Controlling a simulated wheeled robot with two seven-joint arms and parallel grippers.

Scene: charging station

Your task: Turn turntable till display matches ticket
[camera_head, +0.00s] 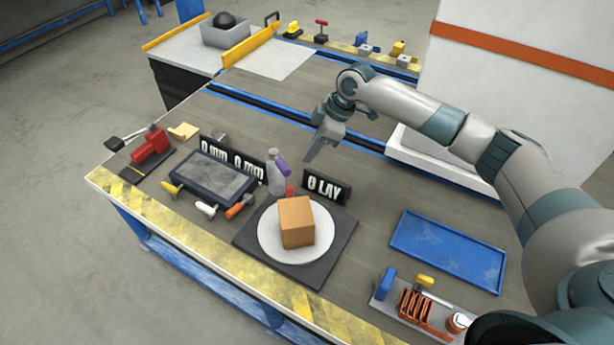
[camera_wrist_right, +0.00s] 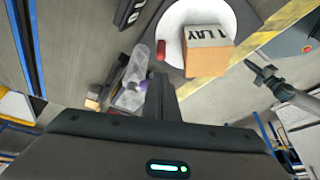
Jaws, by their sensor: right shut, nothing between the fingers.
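The turntable is a white round plate (camera_head: 267,243) on a dark square base (camera_head: 338,236), near the table's front edge. A brown box (camera_head: 297,221) stands on it. In the right wrist view the box (camera_wrist_right: 208,62) bears a white label (camera_wrist_right: 207,34) reading "1 LAY". A black display (camera_head: 325,187) behind the turntable reads "0 LAY". My right gripper (camera_head: 312,152) is shut and empty above the table, behind the display and apart from the turntable. A dark gripper at the right of the wrist view (camera_wrist_right: 262,75) seems to be my left one; its jaws are unclear.
A grey bottle (camera_head: 276,172) with a purple part stands behind the plate. Left of it are two "0 mm" displays (camera_head: 231,158), a dark tray (camera_head: 212,177) and several tools. A blue tray (camera_head: 448,250) and a tool rack (camera_head: 417,310) lie to the right.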

